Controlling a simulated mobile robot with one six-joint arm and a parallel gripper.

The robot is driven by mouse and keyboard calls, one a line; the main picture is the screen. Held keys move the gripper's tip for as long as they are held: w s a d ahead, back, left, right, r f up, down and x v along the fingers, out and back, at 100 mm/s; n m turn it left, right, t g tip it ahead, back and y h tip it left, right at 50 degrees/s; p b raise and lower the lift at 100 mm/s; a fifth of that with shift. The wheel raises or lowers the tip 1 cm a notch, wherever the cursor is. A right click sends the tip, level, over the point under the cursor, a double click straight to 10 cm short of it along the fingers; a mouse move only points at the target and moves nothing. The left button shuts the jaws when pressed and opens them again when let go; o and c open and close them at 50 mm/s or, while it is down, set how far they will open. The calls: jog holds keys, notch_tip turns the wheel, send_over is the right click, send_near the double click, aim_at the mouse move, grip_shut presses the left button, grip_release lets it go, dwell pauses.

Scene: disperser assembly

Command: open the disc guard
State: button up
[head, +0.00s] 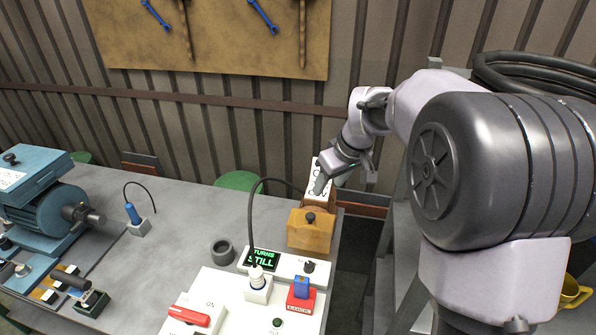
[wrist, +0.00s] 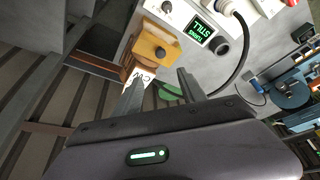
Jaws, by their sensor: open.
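An orange-tan box with a black knob on its front (head: 310,232) stands at the right end of the grey table; I cannot tell for sure that it is the disc guard. It also shows in the wrist view (wrist: 152,50). A white plate with dark markings (head: 322,172) rises behind it, and part of it shows between my fingers in the wrist view (wrist: 139,73). My gripper (head: 321,184) is open and empty, over the white plate behind the box. In the wrist view, my fingertips (wrist: 160,77) point toward the box, apart from its knob.
A white control panel (head: 225,290) with a green "TURNS STILL" display (head: 264,259), a black cable and a red switch (head: 190,315) lies in front. A dark ring (head: 222,251) stands left of the box. Blue machinery (head: 50,210) fills the table's left end.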

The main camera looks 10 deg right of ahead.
aim_at(311, 216)
jog(key=b+x, duration=0.4)
jog(key=x, duration=1.3)
jog(key=shift+f, duration=0.1)
jog(key=shift+s, duration=0.1)
grip_shut()
dwell(0.4)
